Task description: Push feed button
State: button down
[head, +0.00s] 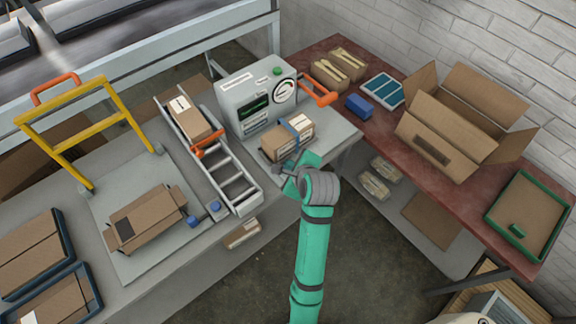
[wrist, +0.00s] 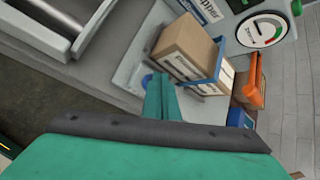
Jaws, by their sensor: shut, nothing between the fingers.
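My green gripper (head: 300,178) is at the front edge of the grey machine's plate, in front of a strapped carton (head: 288,138). In the wrist view my gripper (wrist: 158,88) is shut and empty. A small round blue button (wrist: 147,80) shows right beside the fingertips; I cannot tell whether they touch it. No label on it is readable. In the head view my gripper seems to hide it. The grey machine (head: 243,85) has a round green button (head: 278,71) on top and a dial, away from my gripper.
A roller ramp (head: 236,182) with a carton (head: 190,117) lies left of my gripper. Two blue knobs (head: 193,222) sit near a flat carton. An orange handle (head: 318,94) juts from the machine's right. A red-brown bench (head: 400,135) holds an open box (head: 462,118).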

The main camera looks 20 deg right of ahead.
dwell(0.4)
jog(key=shift+w+r, duration=0.2)
jog(key=shift+r, duration=0.6)
jog(key=shift+s+d+r, duration=0.1)
jog(key=shift+a+r, duration=0.1)
jog(key=shift+a, duration=0.15)
jog(key=shift+d+r, duration=0.1)
jog(key=shift+r, duration=2.3)
jog(key=shift+d, duration=0.1)
